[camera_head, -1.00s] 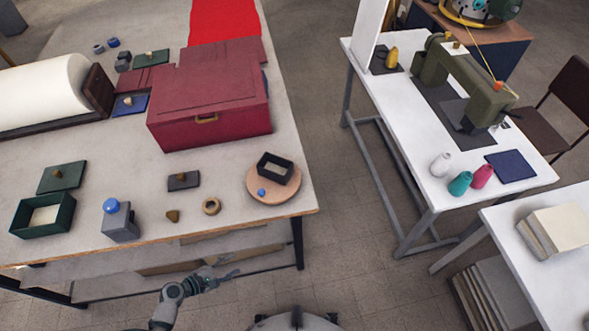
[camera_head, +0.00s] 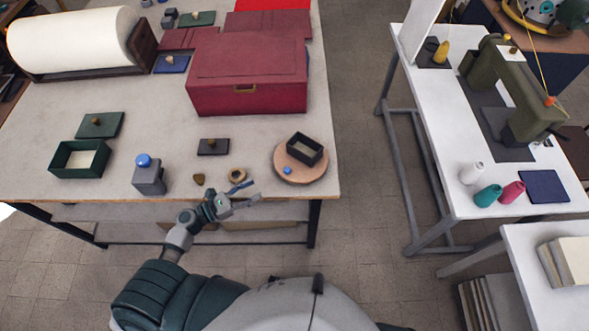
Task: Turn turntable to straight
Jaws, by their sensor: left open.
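The turntable (camera_head: 313,175) is a round tan disc near the front right corner of the grey table. A small black open box (camera_head: 305,149) stands on it, set at an angle to the table edge. A blue knob (camera_head: 287,170) sits on the disc's front left part. My left gripper (camera_head: 247,192) is open and empty at the table's front edge, left of the turntable and apart from it. It is close to a small tan ring (camera_head: 237,175). My right gripper is not in view.
The grey table (camera_head: 120,130) also holds a red box (camera_head: 247,75), a dark lid (camera_head: 213,147), a grey block with a blue ball (camera_head: 148,175), a brown cone (camera_head: 198,179) and a green box (camera_head: 79,159). A white sewing table (camera_head: 440,140) stands to the right across an aisle.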

